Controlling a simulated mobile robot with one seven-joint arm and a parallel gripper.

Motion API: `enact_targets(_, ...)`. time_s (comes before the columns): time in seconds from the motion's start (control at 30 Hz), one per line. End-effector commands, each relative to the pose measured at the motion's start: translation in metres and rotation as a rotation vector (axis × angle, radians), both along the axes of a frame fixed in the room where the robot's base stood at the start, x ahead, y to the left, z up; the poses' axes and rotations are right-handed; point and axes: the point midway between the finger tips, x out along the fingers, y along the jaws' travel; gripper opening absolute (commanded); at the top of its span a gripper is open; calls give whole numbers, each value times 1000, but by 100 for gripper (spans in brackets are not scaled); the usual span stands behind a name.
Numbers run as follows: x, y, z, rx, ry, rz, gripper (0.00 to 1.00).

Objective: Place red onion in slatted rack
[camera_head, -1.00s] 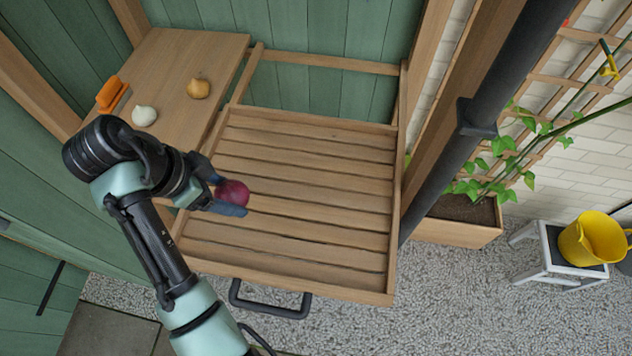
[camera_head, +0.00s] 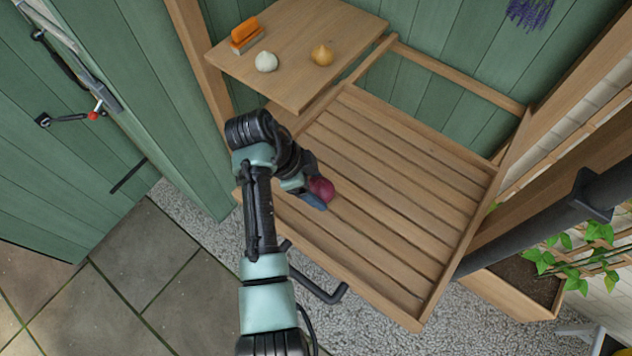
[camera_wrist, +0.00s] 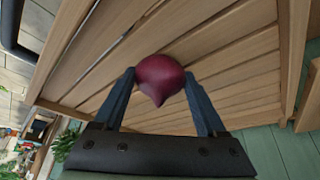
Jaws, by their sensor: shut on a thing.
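The red onion (camera_head: 321,189) is between the fingers of my gripper (camera_head: 312,190), which is shut on it. In the wrist view the onion (camera_wrist: 160,78) sits between the two blue fingertips (camera_wrist: 160,82), its pointed end toward the palm. The slatted rack (camera_head: 390,190) is a wooden tray of parallel slats with a raised frame. My gripper and the onion are over the left part of the rack. I cannot tell whether the onion touches the slats.
A wooden shelf (camera_head: 300,28) behind the rack holds a white bulb (camera_head: 266,61), a yellow onion (camera_head: 322,55) and an orange brush (camera_head: 246,34). A black handle (camera_head: 318,288) is on the rack's front. A dark pipe (camera_head: 560,222) and a planter (camera_head: 515,288) stand at right. Most slats are bare.

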Motion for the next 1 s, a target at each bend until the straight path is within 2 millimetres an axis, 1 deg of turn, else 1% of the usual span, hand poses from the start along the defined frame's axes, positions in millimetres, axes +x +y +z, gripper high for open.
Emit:
enact_targets(0.3, 0, 0, -4, 0, -1, -1, 14)
enact_targets(0.33, 0, 0, -4, 0, 0, -1, 76)
enact_targets(0.47, 0, 0, -3, 0, 0, -1, 99)
enact_targets(0.67, 0, 0, -3, 0, 0, -1, 100)
enact_targets(0.8, 1, 1, 2, 0, -3, 0, 100)
enact_targets(0.87, 1, 4, 8, 1, -4, 1, 100)
enact_targets(1.0, 0, 16, 30, 1, -7, 2, 100)
